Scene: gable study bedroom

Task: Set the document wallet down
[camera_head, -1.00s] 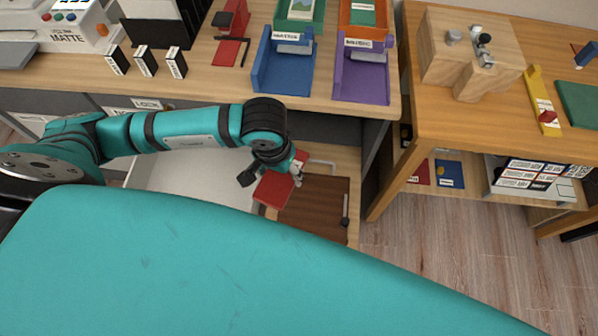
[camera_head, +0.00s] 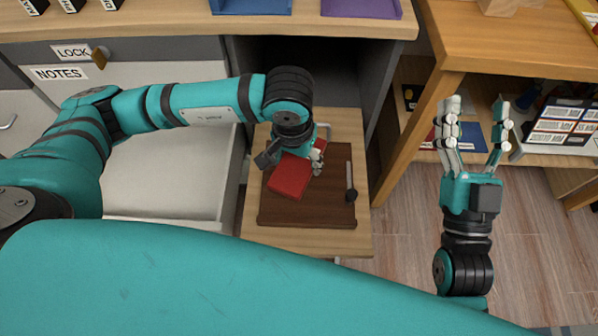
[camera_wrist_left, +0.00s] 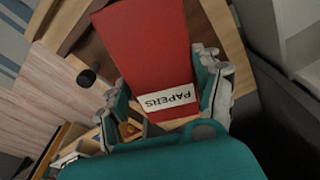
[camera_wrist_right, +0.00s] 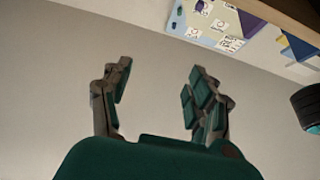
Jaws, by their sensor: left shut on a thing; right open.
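The document wallet (camera_head: 288,176) is a red flat case. In the left wrist view the wallet (camera_wrist_left: 145,45) carries a white label reading "PAPERS". My left gripper (camera_head: 295,158) is shut on it, with a finger on each side of the label end in the left wrist view (camera_wrist_left: 168,88). It is over a dark brown board (camera_head: 305,212) on a pull-out wooden shelf; I cannot tell whether the wallet touches the board. My right gripper (camera_head: 475,125) is open and empty, raised at the right; its spread fingers also show in the right wrist view (camera_wrist_right: 155,90).
A dark-ended rod (camera_head: 350,185) lies along the board's right side. An open white drawer (camera_head: 165,175) is left of the shelf (camera_head: 360,235). Blue (camera_head: 250,6) and purple (camera_head: 360,8) trays stand on the desk above. A wooden table (camera_head: 500,50) is at the right.

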